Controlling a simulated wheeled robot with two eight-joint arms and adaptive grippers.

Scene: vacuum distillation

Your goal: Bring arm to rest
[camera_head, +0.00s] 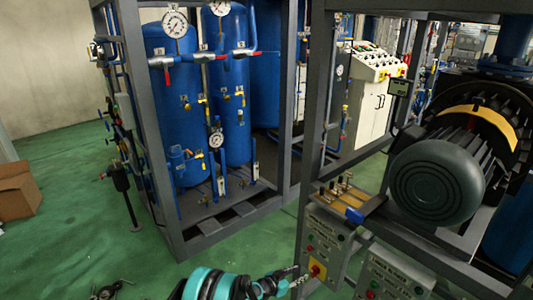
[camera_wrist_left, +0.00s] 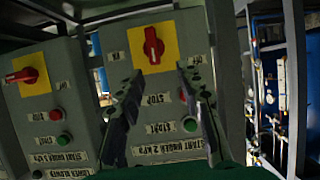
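My left gripper (camera_head: 297,275) is at the bottom centre of the head view, at the end of my teal and black arm. It is close to a grey control box (camera_head: 327,240). In the left wrist view its two dark fingers (camera_wrist_left: 158,80) are spread apart with nothing between them. Beyond them is the box face with a red rotary switch (camera_wrist_left: 153,46) on a yellow plate; the switch handle stands upright in that view. The head view shows this red switch (camera_head: 317,270) just right of the fingertips. Contact cannot be judged. My right gripper is not in view.
A second control box (camera_head: 393,277) stands beside the first; its red switch (camera_wrist_left: 24,76) lies sideways in the wrist view. A large motor (camera_head: 437,180) sits on the frame above. Blue tanks (camera_head: 180,110) stand in a grey rack behind.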

